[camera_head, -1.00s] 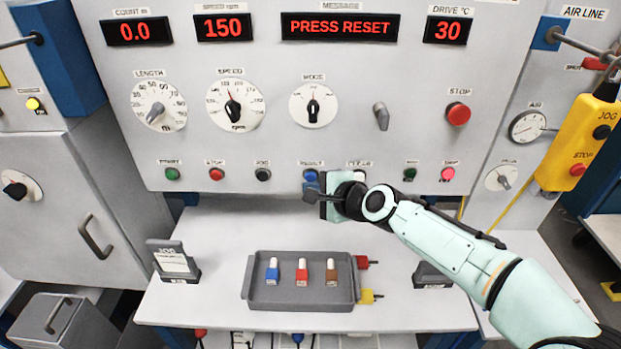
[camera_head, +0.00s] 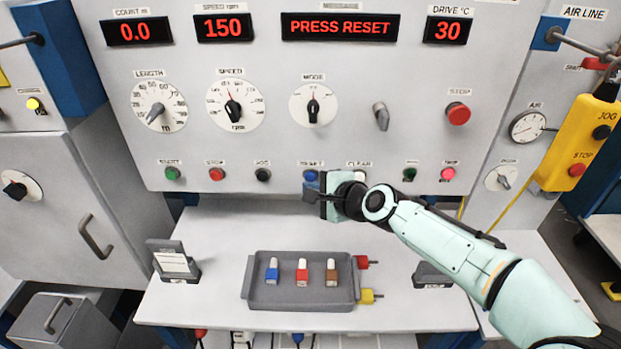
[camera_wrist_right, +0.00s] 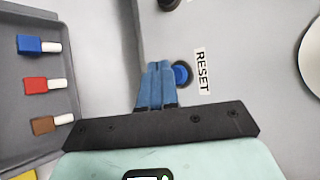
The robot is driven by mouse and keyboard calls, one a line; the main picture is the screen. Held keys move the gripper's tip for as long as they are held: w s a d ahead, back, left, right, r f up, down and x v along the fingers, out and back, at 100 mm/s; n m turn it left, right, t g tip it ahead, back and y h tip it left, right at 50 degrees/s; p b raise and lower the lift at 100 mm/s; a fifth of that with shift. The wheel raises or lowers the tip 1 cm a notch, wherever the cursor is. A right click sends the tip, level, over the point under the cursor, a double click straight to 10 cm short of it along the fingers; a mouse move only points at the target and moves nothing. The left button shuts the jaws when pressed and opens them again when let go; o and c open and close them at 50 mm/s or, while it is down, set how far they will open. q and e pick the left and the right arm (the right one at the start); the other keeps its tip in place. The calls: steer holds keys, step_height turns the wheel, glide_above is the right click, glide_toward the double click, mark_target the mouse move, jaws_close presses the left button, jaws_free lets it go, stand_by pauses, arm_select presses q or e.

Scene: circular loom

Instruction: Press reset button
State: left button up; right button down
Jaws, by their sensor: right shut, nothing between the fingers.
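The reset button is a round blue button (camera_head: 311,175) in the lower row of the grey panel, and it also shows in the right wrist view (camera_wrist_right: 181,74) beside a label (camera_wrist_right: 202,72) reading RESET. My right gripper (camera_head: 312,187) is shut and empty, just in front of and below the button in the head view. In the right wrist view its blue fingertips (camera_wrist_right: 158,68) are together next to the button's edge, covering part of it. I cannot tell whether they touch it. The message display (camera_head: 340,27) reads PRESS RESET. My left gripper is not in view.
Other buttons line the same row: green (camera_head: 172,173), red (camera_head: 216,174) and black (camera_head: 263,174) to the left. A red stop button (camera_head: 458,113) is higher right. A grey tray (camera_head: 310,294) with small coloured bottles sits on the white shelf (camera_head: 215,230) below.

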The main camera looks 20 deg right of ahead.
steer(key=shift+w, duration=0.15)
steer(key=shift+w+d, duration=0.1)
steer(key=shift+w, duration=0.15)
steer(key=shift+w+d+p, duration=0.15)
steer(key=shift+w+p, duration=0.2)
steer(key=shift+w, duration=0.1)
stand_by(0.7)
steer(key=shift+s, duration=0.15)
steer(key=shift+s+a, duration=0.25)
steer(key=shift+s, duration=0.5)
steer(key=shift+s+a+b, duration=0.2)
steer(key=shift+s+a, duration=0.05)
steer(key=shift+s, duration=0.55)
steer(key=shift+s+a+b, duration=0.2)
steer(key=shift+s, duration=0.6)
steer(key=shift+s+a+b, duration=0.2)
steer(key=shift+s+a, duration=0.05)
steer(key=shift+s, duration=0.55)
